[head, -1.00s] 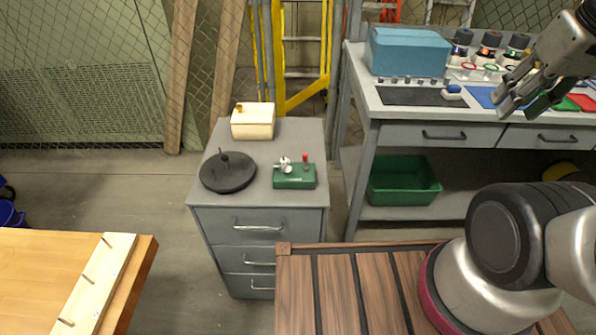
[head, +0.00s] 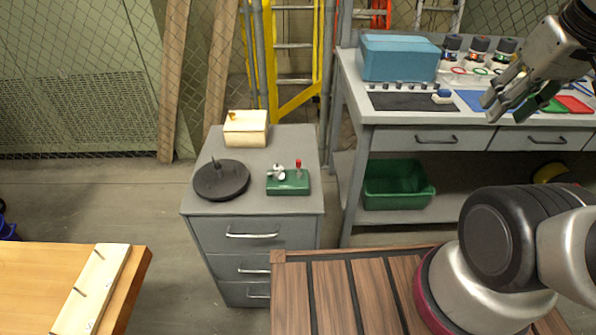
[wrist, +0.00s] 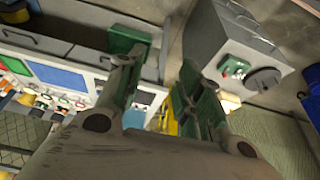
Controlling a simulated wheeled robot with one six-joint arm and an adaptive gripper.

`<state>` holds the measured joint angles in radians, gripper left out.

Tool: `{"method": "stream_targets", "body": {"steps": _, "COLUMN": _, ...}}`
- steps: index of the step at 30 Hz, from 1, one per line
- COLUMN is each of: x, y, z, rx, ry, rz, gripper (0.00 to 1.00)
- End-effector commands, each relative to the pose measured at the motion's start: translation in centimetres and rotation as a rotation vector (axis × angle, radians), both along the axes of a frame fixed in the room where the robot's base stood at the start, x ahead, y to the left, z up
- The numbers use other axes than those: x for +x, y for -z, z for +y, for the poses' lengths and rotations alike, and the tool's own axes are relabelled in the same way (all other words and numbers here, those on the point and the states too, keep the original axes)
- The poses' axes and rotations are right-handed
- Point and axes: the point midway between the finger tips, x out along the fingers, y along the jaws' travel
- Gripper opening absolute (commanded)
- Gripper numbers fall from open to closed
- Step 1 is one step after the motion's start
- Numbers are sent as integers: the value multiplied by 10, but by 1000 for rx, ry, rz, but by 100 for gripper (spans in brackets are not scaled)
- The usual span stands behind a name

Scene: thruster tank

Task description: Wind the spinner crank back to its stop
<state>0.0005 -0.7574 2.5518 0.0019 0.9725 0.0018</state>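The disc (wrist: 264,80) and green block (wrist: 235,67) also show in the wrist view. My gripper (head: 503,112) is high at the right, over the bench and far from the cabinet. In the wrist view its fingers (wrist: 160,65) are apart and empty.
A cream box (head: 246,131) stands at the cabinet's back. A workbench (head: 365,115) at the right holds a blue box (head: 400,58), jars and coloured mats, with a green bin (head: 398,188) below. A wooden table (head: 30,285) is at the left. Floor shows between table and cabinet.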

Motion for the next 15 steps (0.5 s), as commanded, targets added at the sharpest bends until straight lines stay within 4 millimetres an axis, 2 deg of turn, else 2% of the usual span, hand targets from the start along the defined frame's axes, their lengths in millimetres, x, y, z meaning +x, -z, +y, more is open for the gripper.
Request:
{"method": "stream_targets", "body": {"steps": 11, "x": 0, "y": 0, "z": 0, "rx": 0, "ry": -1, "rz": 0, "gripper": 36}}
{"method": "stream_targets", "body": {"steps": 15, "x": 6, "y": 7, "z": 11, "rx": -1, "ry": -55, "rz": 37, "gripper": 36}}
